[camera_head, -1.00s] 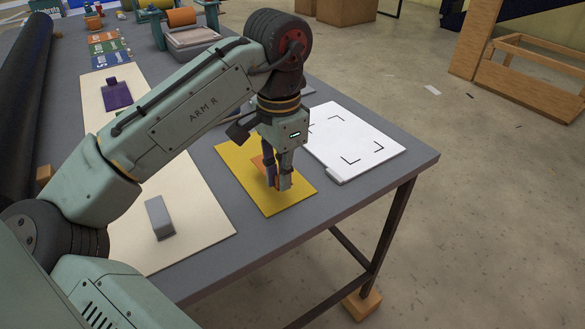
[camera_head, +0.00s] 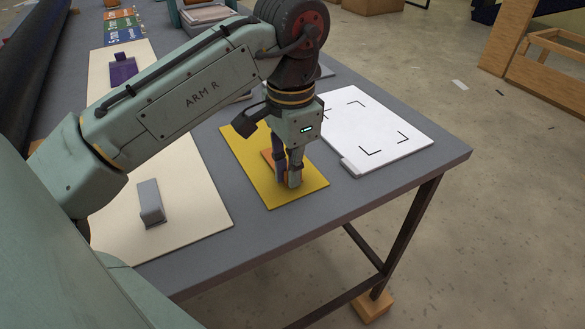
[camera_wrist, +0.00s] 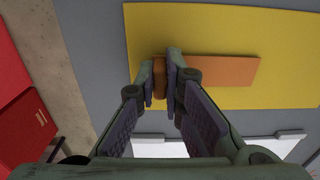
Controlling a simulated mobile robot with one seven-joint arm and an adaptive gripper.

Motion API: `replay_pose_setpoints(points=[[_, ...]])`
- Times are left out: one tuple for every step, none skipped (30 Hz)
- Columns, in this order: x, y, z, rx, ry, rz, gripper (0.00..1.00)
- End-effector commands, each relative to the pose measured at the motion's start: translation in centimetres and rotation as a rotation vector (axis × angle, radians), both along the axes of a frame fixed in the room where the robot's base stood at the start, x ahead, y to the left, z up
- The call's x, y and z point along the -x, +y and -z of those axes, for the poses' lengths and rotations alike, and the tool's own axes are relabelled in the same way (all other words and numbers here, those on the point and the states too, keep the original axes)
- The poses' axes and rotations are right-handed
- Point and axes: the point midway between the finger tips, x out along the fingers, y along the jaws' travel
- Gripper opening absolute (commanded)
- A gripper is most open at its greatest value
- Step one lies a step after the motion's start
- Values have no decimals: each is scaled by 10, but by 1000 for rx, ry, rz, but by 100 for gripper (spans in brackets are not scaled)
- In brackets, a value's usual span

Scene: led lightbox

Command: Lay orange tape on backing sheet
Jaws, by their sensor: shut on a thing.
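The orange tape (camera_head: 268,157) is a flat strip lying over the yellow sheet (camera_head: 247,149), near its middle. The strip also shows in the wrist view (camera_wrist: 225,70), to the right of the fingertips. My gripper (camera_head: 289,182) points down over the near right part of the yellow sheet. Its fingers are shut on a small upright orange-brown piece, which shows between them in the wrist view (camera_wrist: 159,78). This piece looks like a raised grip at the tape's end, but the fingers partly hide the join. I cannot tell whether the tape touches the sheet everywhere.
A white board (camera_head: 375,130) with black corner marks lies right of the yellow sheet. A cream board (camera_head: 185,210) with a grey block (camera_head: 151,203) lies to the left. A purple holder (camera_head: 123,69) stands farther back. The table's edge is close at right and front.

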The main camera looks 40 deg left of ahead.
Motion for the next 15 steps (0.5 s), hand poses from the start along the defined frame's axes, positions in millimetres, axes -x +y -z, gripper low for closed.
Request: replay_pose_setpoints(points=[[0, 0, 2, 1, -1, 1, 0], [0, 0, 3, 1, -1, 1, 0], [0, 0, 4, 1, -1, 1, 0], [0, 0, 4, 1, -1, 1, 9], [0, 0, 4, 0, 0, 1, 11], [0, 0, 4, 0, 0, 0, 14], [0, 0, 4, 0, 0, 0, 16], [0, 0, 4, 0, 0, 0, 18], [0, 0, 4, 0, 0, 0, 21], [0, 0, 4, 0, 0, 0, 23], [0, 0, 4, 0, 0, 0, 25], [0, 0, 4, 0, 0, 0, 27], [0, 0, 4, 0, 0, 0, 29], [0, 0, 4, 0, 0, 0, 29], [0, 0, 4, 0, 0, 0, 29]])
